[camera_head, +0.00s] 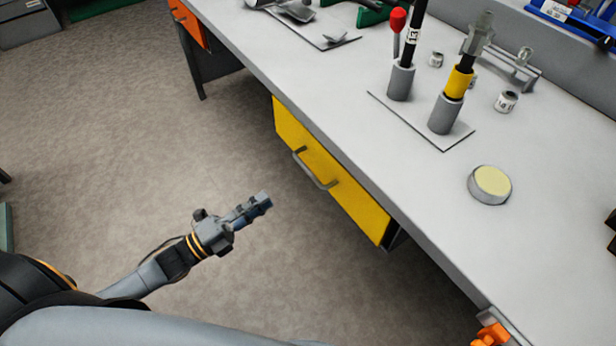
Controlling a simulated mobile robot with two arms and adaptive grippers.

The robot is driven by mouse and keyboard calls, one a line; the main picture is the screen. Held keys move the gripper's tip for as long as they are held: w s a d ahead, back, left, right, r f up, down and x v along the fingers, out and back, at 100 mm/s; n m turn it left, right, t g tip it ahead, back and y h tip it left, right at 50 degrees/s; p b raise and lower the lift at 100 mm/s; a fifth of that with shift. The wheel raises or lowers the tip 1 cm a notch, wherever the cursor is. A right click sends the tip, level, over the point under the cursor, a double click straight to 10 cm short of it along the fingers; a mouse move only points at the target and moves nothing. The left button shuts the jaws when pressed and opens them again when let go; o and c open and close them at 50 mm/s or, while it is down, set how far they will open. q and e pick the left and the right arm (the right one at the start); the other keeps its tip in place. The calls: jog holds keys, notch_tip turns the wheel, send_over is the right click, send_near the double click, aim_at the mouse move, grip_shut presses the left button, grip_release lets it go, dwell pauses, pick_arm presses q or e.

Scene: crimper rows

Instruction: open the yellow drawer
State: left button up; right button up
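The yellow drawer (330,178) is under the grey workbench, in the middle of the head view. Its front looks flush with the bench, so the drawer appears shut. A grey bar handle (314,170) runs across its front. My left gripper (262,202) is in front of the drawer, to the left of and below the handle in the picture. It points toward the drawer front with clear floor visible between them. Its fingers look close together and nothing shows between them, but they are too small to tell whether they are shut. My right gripper is out of view.
On the bench top (400,170) stand grey holders with tools (447,112), a round pale-topped tin (490,184) and small jars. An orange drawer (187,20) is further left. An orange object (490,336) is at the lower right bench edge. The floor (130,130) left of the bench is clear.

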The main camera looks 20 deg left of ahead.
aim_at(308, 170)
pick_arm(q)
jog(key=x, duration=1.3)
jog(key=shift+w+d, duration=0.1)
jog(key=shift+d, duration=0.05)
grip_shut()
